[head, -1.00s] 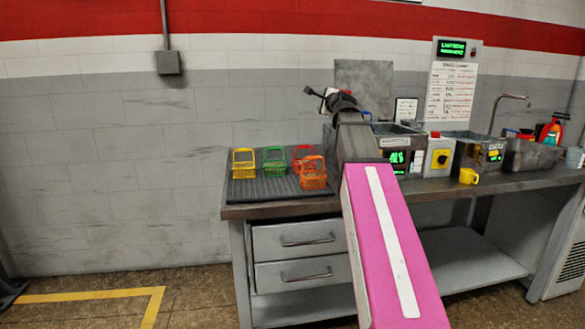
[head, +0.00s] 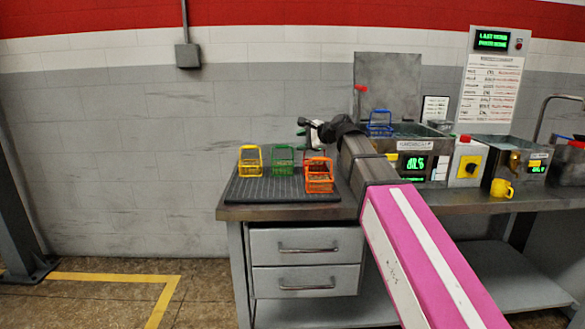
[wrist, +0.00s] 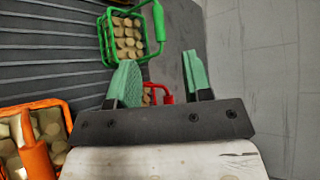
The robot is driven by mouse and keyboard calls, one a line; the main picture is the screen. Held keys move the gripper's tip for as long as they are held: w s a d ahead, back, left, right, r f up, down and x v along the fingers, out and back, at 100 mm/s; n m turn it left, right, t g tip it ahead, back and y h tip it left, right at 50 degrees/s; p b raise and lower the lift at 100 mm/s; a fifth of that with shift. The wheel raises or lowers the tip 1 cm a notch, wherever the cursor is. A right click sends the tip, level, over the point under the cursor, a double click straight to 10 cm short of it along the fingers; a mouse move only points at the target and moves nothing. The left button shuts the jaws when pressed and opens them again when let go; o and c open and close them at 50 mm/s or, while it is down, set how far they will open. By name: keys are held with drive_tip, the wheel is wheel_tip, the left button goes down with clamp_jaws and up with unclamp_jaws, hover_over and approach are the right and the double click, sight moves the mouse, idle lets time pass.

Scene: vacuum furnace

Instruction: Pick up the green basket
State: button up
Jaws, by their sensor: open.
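The green basket (head: 283,160) stands upright on a dark ribbed mat (head: 240,192), between the yellow basket and the orange one. In the wrist view the green basket (wrist: 128,38), full of small round tan pieces, lies beyond my fingertips and a little left of the space between them. Its handle shows on its right side. My gripper (wrist: 158,75) is open and empty, with two green-padded fingers. It touches no basket that I can see. In the head view my gripper (head: 305,128) is above the back right of the mat, right of the green basket.
A yellow basket (head: 250,160) stands left and an orange basket (head: 319,177) at the front right. A red basket (wrist: 158,95) shows partly behind my left finger. A blue basket (head: 380,122) is at a tank on the right. The wall is behind the bench.

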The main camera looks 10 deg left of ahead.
sight(284, 146)
drive_tip(key=x, duration=1)
drive_tip(key=shift+a+f, duration=0.1)
drive_tip(key=shift+a, duration=0.05)
clamp_jaws()
idle(1.2)
